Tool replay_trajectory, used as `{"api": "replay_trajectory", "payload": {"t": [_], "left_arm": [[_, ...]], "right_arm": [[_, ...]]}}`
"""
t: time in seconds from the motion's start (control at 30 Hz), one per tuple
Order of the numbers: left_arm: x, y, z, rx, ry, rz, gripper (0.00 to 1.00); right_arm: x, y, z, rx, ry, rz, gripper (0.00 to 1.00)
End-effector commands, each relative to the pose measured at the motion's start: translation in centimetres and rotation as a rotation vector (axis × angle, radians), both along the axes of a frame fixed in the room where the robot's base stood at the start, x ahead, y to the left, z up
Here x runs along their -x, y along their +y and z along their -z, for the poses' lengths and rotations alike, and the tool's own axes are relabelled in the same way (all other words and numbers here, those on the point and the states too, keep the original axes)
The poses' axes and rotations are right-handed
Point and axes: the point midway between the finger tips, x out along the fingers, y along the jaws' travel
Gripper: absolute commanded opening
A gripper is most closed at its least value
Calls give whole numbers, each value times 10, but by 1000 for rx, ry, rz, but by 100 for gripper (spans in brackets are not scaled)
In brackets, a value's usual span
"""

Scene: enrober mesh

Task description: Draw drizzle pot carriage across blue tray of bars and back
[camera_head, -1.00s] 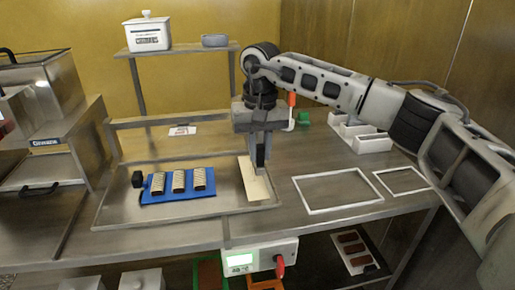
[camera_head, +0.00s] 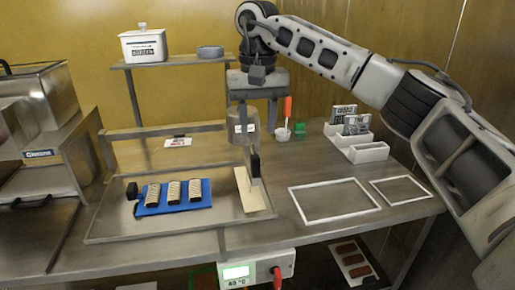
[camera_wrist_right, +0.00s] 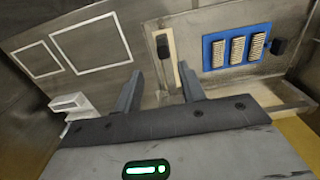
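The blue tray (camera_head: 206,199) lies flat in a shallow metal pan (camera_head: 100,237) and bears three pale-topped bars (camera_head: 174,192); it also shows in the right wrist view (camera_wrist_right: 207,57). A black upright piece (camera_head: 255,165) stands over a cream strip (camera_head: 247,193) right of the blue tray; it may be the carriage's handle. A small black block (camera_head: 132,190) sits at the tray's left edge. A grey pot (camera_head: 236,132) with a label stands behind the pan. My right gripper (camera_head: 258,112) is open and empty above and behind the black piece, apart from it. My left gripper is not in view.
Two white frames (camera_head: 297,203) lie flat on the bench at right. A white holder (camera_head: 368,153) with cards, an orange-handled tool (camera_head: 288,106) and a green block (camera_head: 299,128) stand behind. A shelf (camera_head: 185,60) carries a white tub. A metal machine (camera_head: 40,110) stands at left.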

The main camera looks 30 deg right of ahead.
Motion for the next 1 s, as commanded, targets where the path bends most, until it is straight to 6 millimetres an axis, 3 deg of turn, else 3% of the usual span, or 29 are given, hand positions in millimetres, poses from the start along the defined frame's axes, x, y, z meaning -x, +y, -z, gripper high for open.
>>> {"api": "replay_trajectory", "payload": {"t": [0.1,0.33,1.0], "left_arm": [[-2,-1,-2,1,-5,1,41],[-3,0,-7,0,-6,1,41],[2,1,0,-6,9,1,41]], "right_arm": [[0,0,-30,0,-2,2,40],[0,0,-66,0,-1,1,40],[0,-1,-72,1,1,1,40]]}}
